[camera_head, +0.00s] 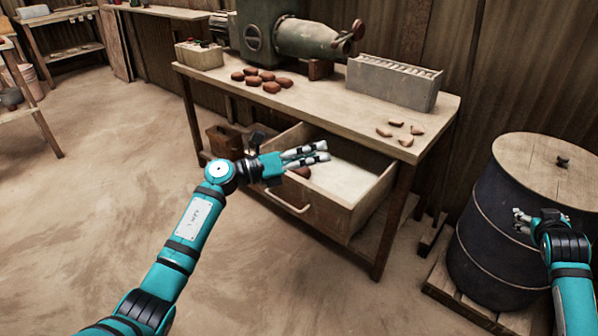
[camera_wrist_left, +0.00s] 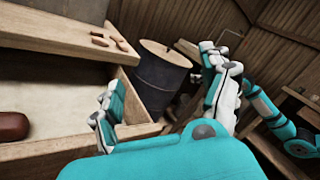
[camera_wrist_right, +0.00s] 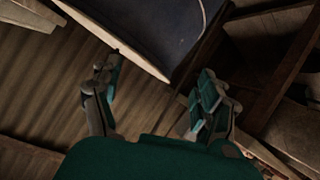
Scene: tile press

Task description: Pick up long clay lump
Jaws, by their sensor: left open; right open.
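A reddish-brown clay lump (camera_head: 302,172) lies in the open drawer (camera_head: 325,217) under the bench, partly hidden by my left gripper. It also shows at the left edge of the left wrist view (camera_wrist_left: 12,127), cut off by the frame and looking elongated. Several similar lumps (camera_head: 271,87) sit on the bench top; I cannot tell for sure which one is the long one. My left gripper (camera_head: 326,152) is open and empty above the drawer, near the lump but apart from it. My right gripper (camera_head: 519,220) is open and empty in front of the barrel.
The wooden bench (camera_head: 350,110) carries a green press (camera_head: 300,38), a grey slotted block (camera_head: 393,82) and small clay pieces (camera_head: 402,139). A dark barrel (camera_head: 500,240) with a wooden lid stands on a pallet at the right.

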